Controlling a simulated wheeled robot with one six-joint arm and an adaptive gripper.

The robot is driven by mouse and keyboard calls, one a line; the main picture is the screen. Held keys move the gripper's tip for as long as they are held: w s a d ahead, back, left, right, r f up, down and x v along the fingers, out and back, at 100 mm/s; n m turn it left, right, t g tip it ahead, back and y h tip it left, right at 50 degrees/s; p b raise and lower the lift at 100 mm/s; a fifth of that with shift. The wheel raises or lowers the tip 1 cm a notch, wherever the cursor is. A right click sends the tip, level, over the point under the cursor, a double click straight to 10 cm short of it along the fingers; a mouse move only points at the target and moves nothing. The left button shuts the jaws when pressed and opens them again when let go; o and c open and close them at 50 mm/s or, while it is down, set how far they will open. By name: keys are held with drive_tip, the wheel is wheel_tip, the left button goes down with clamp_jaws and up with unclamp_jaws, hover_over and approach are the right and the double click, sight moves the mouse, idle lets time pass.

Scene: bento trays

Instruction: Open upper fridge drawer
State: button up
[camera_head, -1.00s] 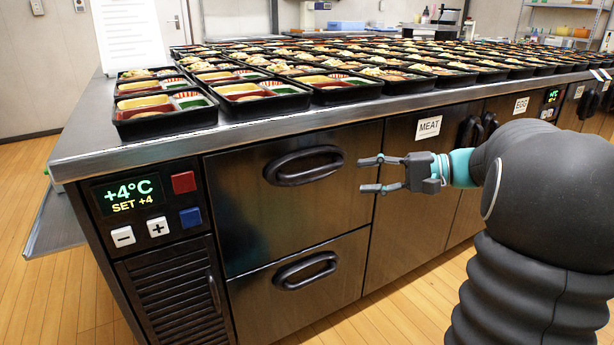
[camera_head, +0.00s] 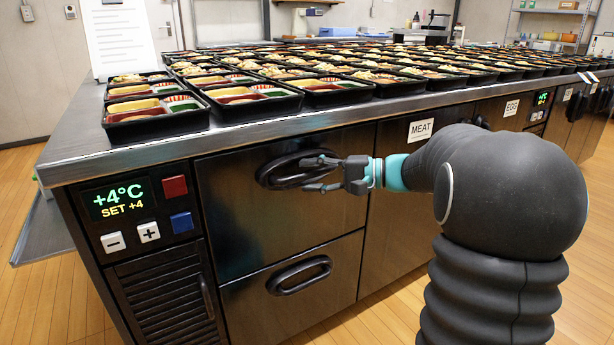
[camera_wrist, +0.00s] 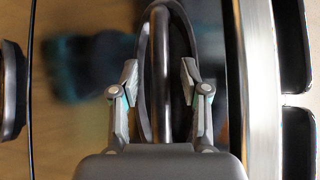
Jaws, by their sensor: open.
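The upper fridge drawer (camera_head: 230,215) is a dark steel front, closed flush in the counter. Its black loop handle (camera_head: 275,176) lies level near the top. My gripper (camera_head: 312,173) is open in front of the right part of this handle. In the wrist view, the handle bar (camera_wrist: 160,70) runs between the two fingers of my gripper (camera_wrist: 160,85), with a gap on each side. The fingers overlap part of the handle in the head view. The lower drawer (camera_head: 240,310) is closed, with a similar handle (camera_head: 298,275).
Bento trays (camera_head: 154,118) crowd the steel counter top (camera_head: 75,150) just above the drawers. A control panel (camera_head: 125,200) with display and buttons is left of the drawer. A cupboard door labelled MEAT (camera_head: 421,130) is to the right. Wooden floor shows in front.

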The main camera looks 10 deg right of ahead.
drive_tip(key=shift+w+a+f, duration=0.15)
drive_tip(key=shift+w+a, duration=0.1)
drive_tip(key=shift+a, duration=0.3)
clamp_jaws()
drive_tip(key=shift+s, duration=0.1)
